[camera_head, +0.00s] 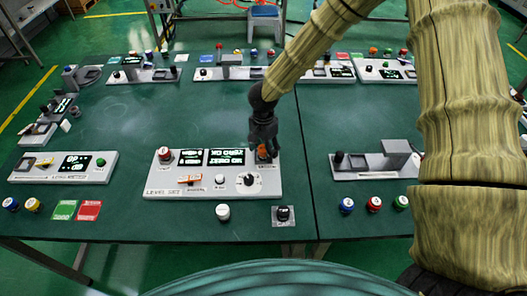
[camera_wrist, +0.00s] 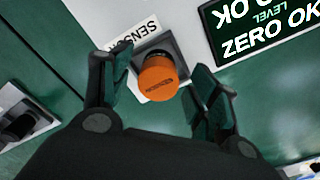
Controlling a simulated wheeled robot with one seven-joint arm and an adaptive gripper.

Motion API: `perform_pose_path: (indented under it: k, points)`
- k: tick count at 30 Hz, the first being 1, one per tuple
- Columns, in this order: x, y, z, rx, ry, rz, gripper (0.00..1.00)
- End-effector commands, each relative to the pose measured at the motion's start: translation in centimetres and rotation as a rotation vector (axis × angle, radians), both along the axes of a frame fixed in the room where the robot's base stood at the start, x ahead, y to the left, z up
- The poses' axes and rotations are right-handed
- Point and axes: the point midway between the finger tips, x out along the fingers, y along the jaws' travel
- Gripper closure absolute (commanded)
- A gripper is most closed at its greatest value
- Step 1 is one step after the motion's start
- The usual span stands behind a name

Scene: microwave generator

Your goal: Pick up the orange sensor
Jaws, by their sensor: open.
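The orange sensor (camera_wrist: 158,78) is a short orange cylinder with a dark base, sitting in a grey square socket beside a "SENSOR" label in the wrist view. In the head view the orange sensor (camera_head: 264,152) shows only in part at the right end of the white level panel (camera_head: 165,185), mostly hidden by my gripper (camera_head: 265,140). In the wrist view my gripper (camera_wrist: 158,85) is open and empty, with one finger on each side of the sensor. The fingers look apart from it, with a gap on both sides.
Two lit displays (camera_head: 226,157) sit just left of the sensor on the panel. A switch and a knob (camera_head: 248,180) are in front. A grey-white unit (camera_head: 375,160) stands to the right. Bare green table (camera_head: 130,115) lies behind the panel.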

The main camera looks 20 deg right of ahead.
Motion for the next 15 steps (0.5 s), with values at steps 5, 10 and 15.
perform_pose_path:
  k: [5, 10, 15]
  points:
    - [0.00, 0.01, -0.01, 0.000, 0.000, 0.000, 0.40]
    - [-0.02, 0.01, 0.01, 0.000, 0.000, 0.000, 0.61]
    - [-0.03, 0.01, 0.01, 0.000, 0.000, 0.000, 0.92]
